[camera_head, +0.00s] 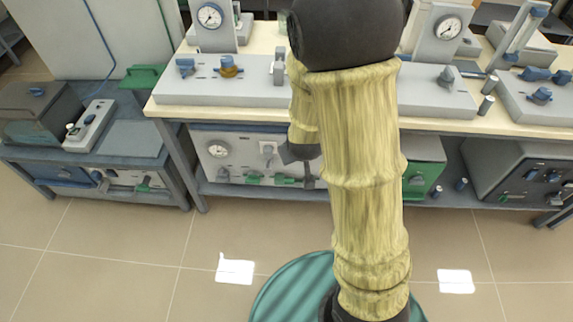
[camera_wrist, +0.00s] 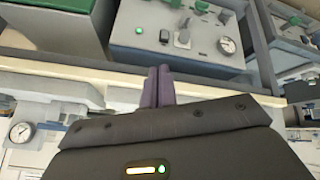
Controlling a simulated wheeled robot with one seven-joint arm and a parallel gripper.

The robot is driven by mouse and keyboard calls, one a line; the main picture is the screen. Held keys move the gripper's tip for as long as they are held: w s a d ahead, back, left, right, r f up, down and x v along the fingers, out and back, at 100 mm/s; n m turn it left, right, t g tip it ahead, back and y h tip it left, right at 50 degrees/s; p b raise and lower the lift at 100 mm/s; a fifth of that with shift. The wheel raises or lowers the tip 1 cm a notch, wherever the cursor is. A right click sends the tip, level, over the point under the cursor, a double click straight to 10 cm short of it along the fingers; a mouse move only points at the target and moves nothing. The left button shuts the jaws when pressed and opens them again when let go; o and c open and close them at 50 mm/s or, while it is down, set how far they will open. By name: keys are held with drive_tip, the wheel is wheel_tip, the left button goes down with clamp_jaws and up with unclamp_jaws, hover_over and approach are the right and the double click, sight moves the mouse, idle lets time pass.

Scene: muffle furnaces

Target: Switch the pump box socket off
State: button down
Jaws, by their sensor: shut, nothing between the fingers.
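A pale grey box with a round gauge and a white socket plate (camera_head: 268,150), which I take for the pump box (camera_head: 240,142), stands on the lower shelf under the bench. In the wrist view the box (camera_wrist: 160,47) shows turned over, with its gauge, a dark plug or knob on the socket plate (camera_wrist: 183,33), and a lit green spot. The socket switch's position is too small to tell. My gripper (camera_wrist: 160,72) is shut and empty, its two fingers together, just short of the box front in the picture. In the head view my arm partly hides it and the box's right side.
The bench top edge (camera_head: 245,112) overhangs the shelf and carries several grey instruments with gauges. A green box (camera_head: 424,165) stands right of the pump box. A low table (camera_head: 85,155) stands at left.

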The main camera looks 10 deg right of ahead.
drive_tip(key=w+a+f+n+t+h+b, duration=0.1)
drive_tip(key=w+f+n+t+b, duration=0.2)
drive_tip(key=f+b, duration=0.7)
drive_tip(key=w+a+f+n+t+h+b, duration=0.1)
drive_tip(key=f+n+t+b, duration=0.4)
drive_tip(key=f+b, duration=0.5)
drive_tip(key=w+a+f+n+t+h+b, duration=0.1)
drive_tip(key=w+f+n+t+b, duration=0.3)
drive_tip(key=f+b, duration=0.6)
drive_tip(key=shift+w+f+n+h, duration=0.35)
drive_tip(key=shift+f+n+h, duration=0.05)
drive_tip(key=shift+f, duration=0.5)
drive_tip(key=shift+w+b, duration=0.1)
drive_tip(key=shift+b, duration=0.2)
drive_tip(key=b+x, duration=0.5)
drive_tip(key=x, duration=0.9)
drive_tip(key=shift+b, duration=0.4)
drive_tip(key=shift+r, duration=0.2)
